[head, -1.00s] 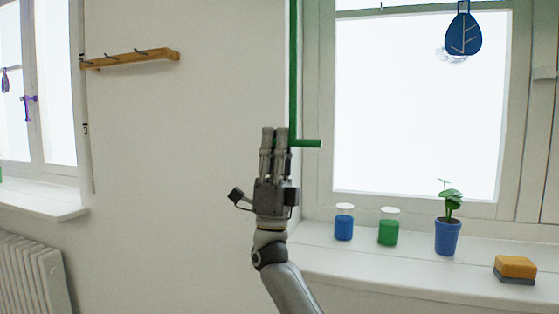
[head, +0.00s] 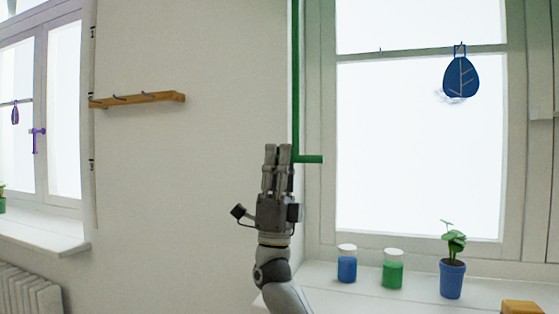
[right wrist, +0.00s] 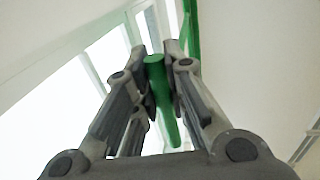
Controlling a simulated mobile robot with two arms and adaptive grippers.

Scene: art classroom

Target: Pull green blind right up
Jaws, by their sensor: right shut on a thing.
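A thin green rod (head: 296,75) hangs down the wall just left of the right window. It ends in a short green crank handle (head: 312,159) that sticks out to the right. My right gripper (head: 277,150) points up at the rod's lower end and is shut on the green handle. In the right wrist view the green handle (right wrist: 158,95) lies between the fingers. The blind's fabric is not in view. My left gripper is not in view.
The right window's sill holds a blue jar (head: 347,264), a green jar (head: 392,268), a potted plant (head: 452,275) and a yellow sponge (head: 522,307). A blue leaf ornament (head: 461,76) hangs at the window. A wooden hook rack (head: 140,99) is on the wall.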

